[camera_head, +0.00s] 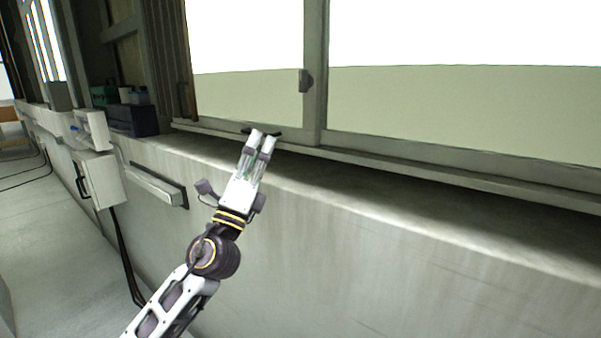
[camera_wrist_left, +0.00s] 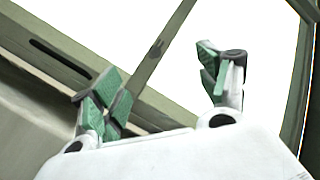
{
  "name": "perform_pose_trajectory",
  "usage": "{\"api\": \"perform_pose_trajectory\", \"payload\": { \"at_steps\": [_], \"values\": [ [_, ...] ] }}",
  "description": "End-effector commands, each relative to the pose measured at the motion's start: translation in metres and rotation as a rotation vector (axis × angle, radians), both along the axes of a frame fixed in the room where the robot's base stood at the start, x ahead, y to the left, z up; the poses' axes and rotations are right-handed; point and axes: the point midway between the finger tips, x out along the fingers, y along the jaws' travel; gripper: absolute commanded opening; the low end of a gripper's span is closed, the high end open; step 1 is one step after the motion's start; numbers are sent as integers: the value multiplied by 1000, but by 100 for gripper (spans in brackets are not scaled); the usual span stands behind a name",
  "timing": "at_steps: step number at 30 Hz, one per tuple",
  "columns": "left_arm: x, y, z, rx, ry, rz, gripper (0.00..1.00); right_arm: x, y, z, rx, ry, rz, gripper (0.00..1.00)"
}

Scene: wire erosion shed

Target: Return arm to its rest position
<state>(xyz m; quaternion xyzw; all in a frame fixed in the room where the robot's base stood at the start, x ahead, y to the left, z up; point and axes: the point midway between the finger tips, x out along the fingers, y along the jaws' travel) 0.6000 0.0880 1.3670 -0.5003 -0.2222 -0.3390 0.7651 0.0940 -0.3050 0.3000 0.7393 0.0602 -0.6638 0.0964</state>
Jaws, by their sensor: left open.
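My left arm comes in from the bottom left of the head view and reaches up toward the window sill. My left gripper (camera_head: 263,137) is at the end of it, in front of the sill and the lower window frame. In the left wrist view its two green-padded fingers stand apart with nothing between them (camera_wrist_left: 165,85). Whether the fingertips touch the window frame I cannot tell. My right gripper is not in view.
A sliding window (camera_head: 315,80) with a small dark latch (camera_head: 305,81) stands behind the long concrete ledge (camera_head: 400,215). Dark blue boxes (camera_head: 133,120) sit on the ledge at left. A white wall box (camera_head: 100,180) with cables hangs below.

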Motion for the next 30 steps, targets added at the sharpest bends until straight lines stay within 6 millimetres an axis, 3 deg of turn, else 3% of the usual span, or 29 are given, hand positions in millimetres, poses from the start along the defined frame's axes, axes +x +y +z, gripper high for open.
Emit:
{"api": "perform_pose_trajectory", "payload": {
  "at_steps": [8,16,23,30],
  "values": [
    [14,45,-63,-305,250,-11,75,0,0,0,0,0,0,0],
    [18,84,-138,-591,492,9,75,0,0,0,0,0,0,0],
    [9,111,-211,-827,697,52,75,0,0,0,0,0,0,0],
    [-16,132,-292,-1065,907,124,75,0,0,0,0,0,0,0]
  ]
}}
